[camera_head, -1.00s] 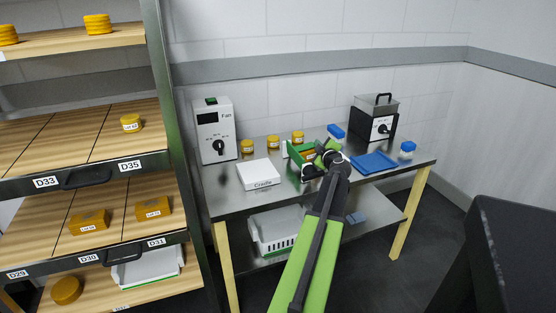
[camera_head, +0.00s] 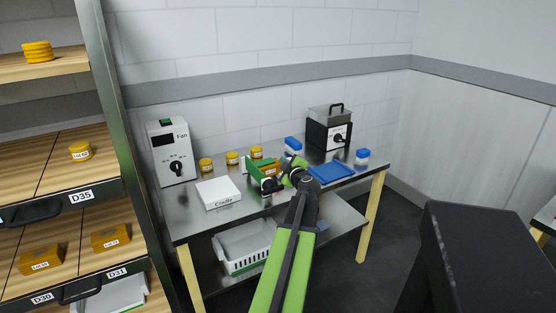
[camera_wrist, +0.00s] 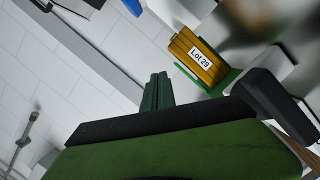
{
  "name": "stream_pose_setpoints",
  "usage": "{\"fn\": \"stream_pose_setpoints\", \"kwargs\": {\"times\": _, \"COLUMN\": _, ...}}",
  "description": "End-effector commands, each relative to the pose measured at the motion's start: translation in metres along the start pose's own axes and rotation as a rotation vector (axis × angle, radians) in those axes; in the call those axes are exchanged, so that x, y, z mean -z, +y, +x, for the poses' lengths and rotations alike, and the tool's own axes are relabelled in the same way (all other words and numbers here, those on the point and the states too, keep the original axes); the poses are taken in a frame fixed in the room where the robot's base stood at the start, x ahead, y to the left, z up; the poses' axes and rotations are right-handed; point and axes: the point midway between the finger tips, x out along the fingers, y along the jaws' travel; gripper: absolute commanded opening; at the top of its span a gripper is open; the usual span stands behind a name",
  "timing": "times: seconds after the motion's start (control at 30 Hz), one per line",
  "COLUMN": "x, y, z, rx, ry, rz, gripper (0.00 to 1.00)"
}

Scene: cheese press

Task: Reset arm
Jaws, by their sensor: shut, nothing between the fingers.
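My gripper (camera_wrist: 157,92) is shut and empty; its dark green fingers stand together in the wrist view. In the head view my arm reaches over the steel table (camera_head: 184,222), with its wrist beside a green frame (camera_head: 254,173). An orange block labelled Lot 29 (camera_wrist: 194,57) sits by a green edge in the wrist view, apart from my fingers. My arm partly hides the green frame and what is in it.
On the table stand a Fan box (camera_head: 158,152), a white Cradle block (camera_head: 217,193), small yellow jars (camera_head: 206,165), a blue tray (camera_head: 331,172) and a black-and-clear machine (camera_head: 329,128). A shelf rack (camera_head: 112,130) stands left. A white basket (camera_head: 244,246) is below.

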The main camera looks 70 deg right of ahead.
Motion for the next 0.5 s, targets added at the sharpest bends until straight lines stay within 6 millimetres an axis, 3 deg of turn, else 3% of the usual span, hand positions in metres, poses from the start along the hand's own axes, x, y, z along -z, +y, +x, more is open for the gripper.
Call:
{"fn": "stream_pose_setpoints", "kwargs": {"times": 0.03, "x": 0.006, "y": 0.001, "z": -0.013, "rx": 0.002, "ry": 0.003, "rz": 0.0, "gripper": 0.0}}
{"fn": "stream_pose_setpoints", "kwargs": {"times": 0.17, "x": 0.011, "y": -0.001, "z": -0.028, "rx": 0.006, "ry": 0.008, "rz": -0.002, "gripper": 0.0}}
{"fn": "stream_pose_setpoints", "kwargs": {"times": 0.5, "x": 0.011, "y": -0.001, "z": -0.03, "rx": 0.007, "ry": 0.009, "rz": -0.003, "gripper": 0.0}}
